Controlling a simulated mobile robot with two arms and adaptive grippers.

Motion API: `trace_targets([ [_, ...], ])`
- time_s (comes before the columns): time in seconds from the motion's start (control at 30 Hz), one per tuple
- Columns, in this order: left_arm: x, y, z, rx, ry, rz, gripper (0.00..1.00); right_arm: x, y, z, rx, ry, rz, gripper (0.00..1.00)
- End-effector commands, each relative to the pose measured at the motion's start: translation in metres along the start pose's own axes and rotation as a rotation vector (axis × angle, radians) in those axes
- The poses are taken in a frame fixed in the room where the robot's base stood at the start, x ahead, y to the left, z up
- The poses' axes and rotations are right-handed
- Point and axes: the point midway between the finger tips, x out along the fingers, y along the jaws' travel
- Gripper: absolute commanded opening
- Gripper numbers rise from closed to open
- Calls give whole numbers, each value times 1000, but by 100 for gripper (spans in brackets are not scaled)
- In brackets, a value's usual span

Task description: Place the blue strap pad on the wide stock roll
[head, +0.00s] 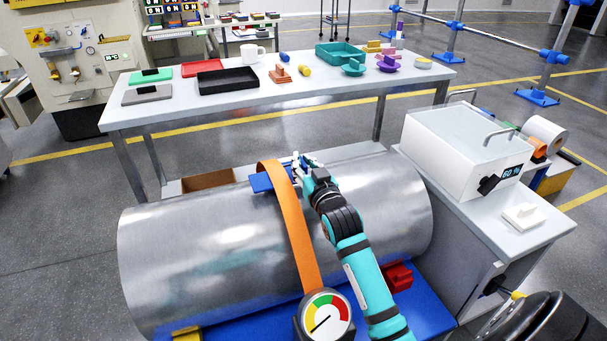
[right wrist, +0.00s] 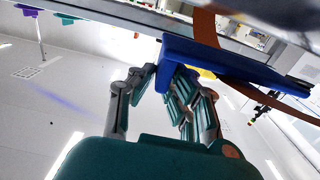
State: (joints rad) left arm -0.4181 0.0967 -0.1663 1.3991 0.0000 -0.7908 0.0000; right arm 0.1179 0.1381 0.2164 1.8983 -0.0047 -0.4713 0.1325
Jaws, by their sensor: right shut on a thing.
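The wide stock roll (head: 220,245) is a large silver cylinder lying across the middle of the head view. An orange strap (head: 292,222) runs over its top and down its near side. The blue strap pad (head: 264,183) is at the top of the roll, partly under the strap; it also shows in the right wrist view (right wrist: 220,62). My right gripper (head: 302,164) is at the top of the roll, just right of the strap. I cannot tell whether the pad touches the roll. My left gripper is out of view.
A round gauge (head: 325,317) is at the strap's lower end, with a red block (head: 399,277) to its right. Behind, a long table (head: 330,88) holds trays and small parts.

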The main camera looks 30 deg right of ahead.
Motion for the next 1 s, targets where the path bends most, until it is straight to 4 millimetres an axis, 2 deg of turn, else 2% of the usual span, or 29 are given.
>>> trace_targets([
  [0.03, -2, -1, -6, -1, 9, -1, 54, -1, 0, 13, 0, -6, 0, 0],
  [0.17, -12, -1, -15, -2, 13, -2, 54, -1, 0, 26, 0, -3, -1, 0],
  [0.57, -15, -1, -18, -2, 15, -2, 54, -1, 0, 31, 0, -2, -1, 0],
  [0.6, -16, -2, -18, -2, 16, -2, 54, -1, 0, 30, 0, -2, -1, 17],
  [0.73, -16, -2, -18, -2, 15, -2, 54, -1, 0, 30, 0, -2, -1, 34],
  [1.0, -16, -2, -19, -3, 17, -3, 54, -1, 0, 29, 0, -2, -1, 35],
])
